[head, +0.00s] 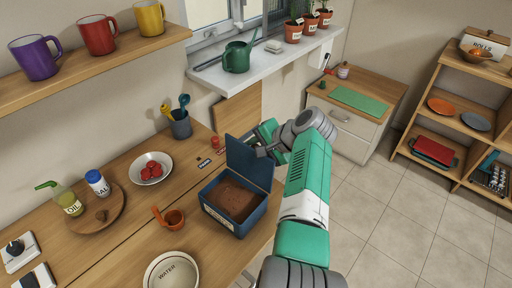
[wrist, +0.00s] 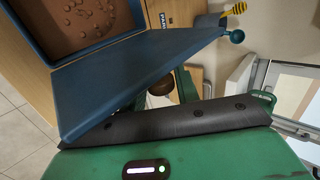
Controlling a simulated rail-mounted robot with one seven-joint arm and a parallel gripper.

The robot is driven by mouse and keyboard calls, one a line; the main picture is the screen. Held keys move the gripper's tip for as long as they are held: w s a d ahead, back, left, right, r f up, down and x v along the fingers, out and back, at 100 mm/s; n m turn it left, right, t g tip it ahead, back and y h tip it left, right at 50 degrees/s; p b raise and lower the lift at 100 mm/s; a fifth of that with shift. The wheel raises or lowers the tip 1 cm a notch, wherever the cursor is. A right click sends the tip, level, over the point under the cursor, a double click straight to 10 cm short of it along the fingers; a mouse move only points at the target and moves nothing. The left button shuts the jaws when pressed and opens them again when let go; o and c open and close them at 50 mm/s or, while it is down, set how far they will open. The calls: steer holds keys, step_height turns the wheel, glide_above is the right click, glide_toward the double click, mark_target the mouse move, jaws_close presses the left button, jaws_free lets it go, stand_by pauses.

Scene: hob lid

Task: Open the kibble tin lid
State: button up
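The kibble tin (head: 246,224) is a dark blue box on the wooden counter, with brown kibble (head: 236,196) inside. Its blue lid (head: 249,165) stands up, roughly upright, along the tin's back right edge. In the wrist view the lid (wrist: 130,78) is a large slanted panel, with kibble (wrist: 95,18) beyond it at top left. My gripper (head: 264,151) is at the lid's outer side, close to its upper right edge. Its fingertips are largely hidden, and I cannot tell whether they touch the lid or how far apart they are.
The windowsill (head: 270,62) with a green watering can (head: 237,56) lies behind. Floor (head: 400,220) is clear at right.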

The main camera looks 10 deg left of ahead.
steer(key=shift+o, duration=1)
steer(key=shift+a, duration=0.1)
steer(key=shift+r, duration=0.1)
steer(key=p+v, duration=0.5)
steer(key=v, duration=0.2)
steer(key=shift+s+d+r+p, duration=0.15)
steer(key=shift+d+p, duration=0.15)
steer(key=shift+p, duration=0.1)
